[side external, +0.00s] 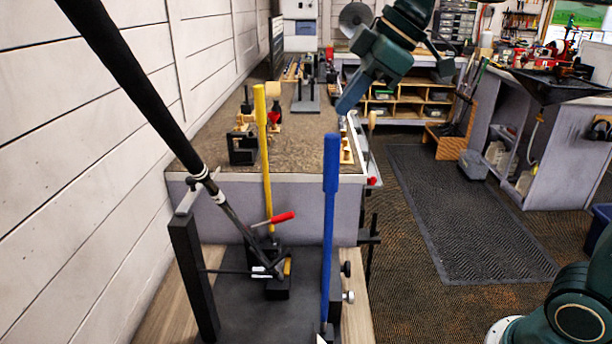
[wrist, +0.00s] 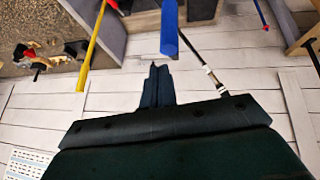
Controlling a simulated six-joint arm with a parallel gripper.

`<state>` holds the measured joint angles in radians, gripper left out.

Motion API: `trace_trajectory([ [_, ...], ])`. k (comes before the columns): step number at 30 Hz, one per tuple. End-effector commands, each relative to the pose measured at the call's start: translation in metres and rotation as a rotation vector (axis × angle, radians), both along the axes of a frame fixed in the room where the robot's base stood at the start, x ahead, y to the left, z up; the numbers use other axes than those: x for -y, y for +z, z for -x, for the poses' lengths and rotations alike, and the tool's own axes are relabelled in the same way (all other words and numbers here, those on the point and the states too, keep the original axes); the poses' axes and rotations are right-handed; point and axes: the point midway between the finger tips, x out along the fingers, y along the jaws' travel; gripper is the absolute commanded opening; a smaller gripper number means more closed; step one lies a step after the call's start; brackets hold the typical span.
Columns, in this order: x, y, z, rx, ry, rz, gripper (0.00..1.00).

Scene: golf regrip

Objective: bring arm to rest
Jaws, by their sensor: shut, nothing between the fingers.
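My gripper (side external: 345,106) is shut and empty, in the air at the upper middle of the side view. Its closed dark blue fingers (wrist: 154,70) also show in the wrist view. A blue grip-like rod (side external: 330,215) stands upright on the bench, its top just below my fingertips in the picture. They look apart, though the depth is hard to judge. In the wrist view the blue rod (wrist: 169,30) lies just beyond the fingers. A golf club with a black grip (side external: 135,85) leans diagonally on a black stand (side external: 192,265), its head low by a small clamp.
A yellow rod (side external: 263,150) stands behind a red-handled clamp (side external: 273,220). Behind is a brown-topped workbench (side external: 300,150) with small tools. A white plank wall (side external: 80,180) is at left. The floor with a dark mat (side external: 455,215) at right is open.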

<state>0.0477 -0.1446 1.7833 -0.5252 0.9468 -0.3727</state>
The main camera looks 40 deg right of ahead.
Motion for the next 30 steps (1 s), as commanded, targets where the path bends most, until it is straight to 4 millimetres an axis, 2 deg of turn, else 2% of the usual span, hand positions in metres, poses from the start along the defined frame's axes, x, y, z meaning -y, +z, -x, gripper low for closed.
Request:
trace_trajectory([
  [1, 0.003, -0.003, 0.015, -0.008, -0.046, -0.010, 0.00],
  [8, 0.020, -0.028, 0.071, -0.051, -0.274, -0.053, 0.00],
  [18, 0.051, -0.083, 0.153, -0.098, -0.605, -0.109, 0.00],
  [24, 0.066, -0.111, 0.186, -0.110, -0.745, -0.129, 0.00],
  [30, 0.071, -0.122, 0.197, -0.115, -0.796, -0.135, 0.00],
])
